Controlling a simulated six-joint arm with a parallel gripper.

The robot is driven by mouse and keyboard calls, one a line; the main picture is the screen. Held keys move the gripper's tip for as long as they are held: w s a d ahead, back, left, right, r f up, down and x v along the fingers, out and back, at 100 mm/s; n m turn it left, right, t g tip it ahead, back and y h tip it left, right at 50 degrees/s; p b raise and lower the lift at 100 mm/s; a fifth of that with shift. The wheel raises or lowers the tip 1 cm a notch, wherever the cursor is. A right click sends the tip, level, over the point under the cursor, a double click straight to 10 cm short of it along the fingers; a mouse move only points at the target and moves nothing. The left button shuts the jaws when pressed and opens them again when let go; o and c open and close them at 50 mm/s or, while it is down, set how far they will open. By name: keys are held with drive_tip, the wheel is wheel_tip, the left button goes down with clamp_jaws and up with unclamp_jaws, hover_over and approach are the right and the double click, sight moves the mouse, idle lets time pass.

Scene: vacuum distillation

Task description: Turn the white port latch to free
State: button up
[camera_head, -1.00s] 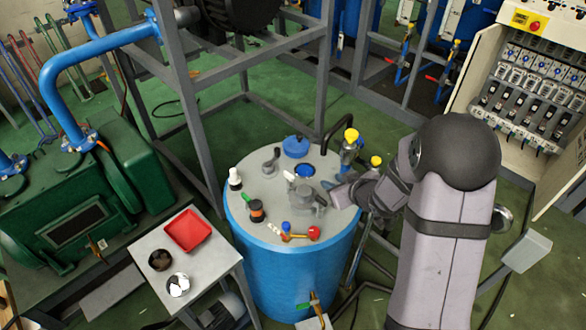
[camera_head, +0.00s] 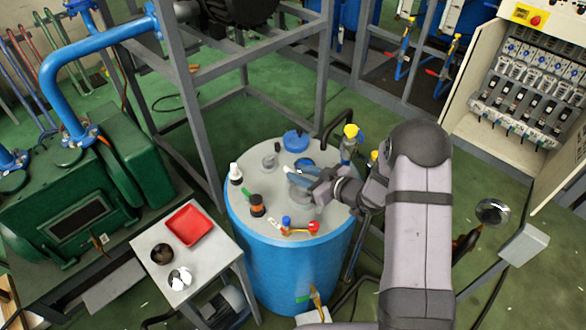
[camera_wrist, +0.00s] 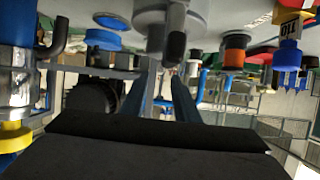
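The white port latch (camera_head: 292,172) shows as a small pale tip on top of the blue drum (camera_head: 285,265), beside a grey fitting. My gripper partly hides it. My gripper (camera_head: 297,177) is low over the drum lid, coming from the right, with its fingertips at the fitting. In the wrist view, the two fingers of my gripper (camera_wrist: 164,82) stand apart with a narrow gap. The grey fitting (camera_wrist: 172,14) with a dark stub is just beyond their tips. I cannot tell whether they touch it, and the white latch is not clearly visible there.
The lid also bears a blue cap (camera_head: 296,141), a white-topped bottle (camera_head: 235,173), an orange-and-black fitting (camera_head: 257,205) and a red-handled valve (camera_head: 313,228). A yellow-topped valve (camera_head: 350,131) stands at the right rim. A side table with a red tray (camera_head: 189,211) is at left.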

sight(289, 169)
drive_tip(key=shift+p+x, duration=0.35)
drive_tip(key=shift+x, duration=1.35)
clamp_jaws()
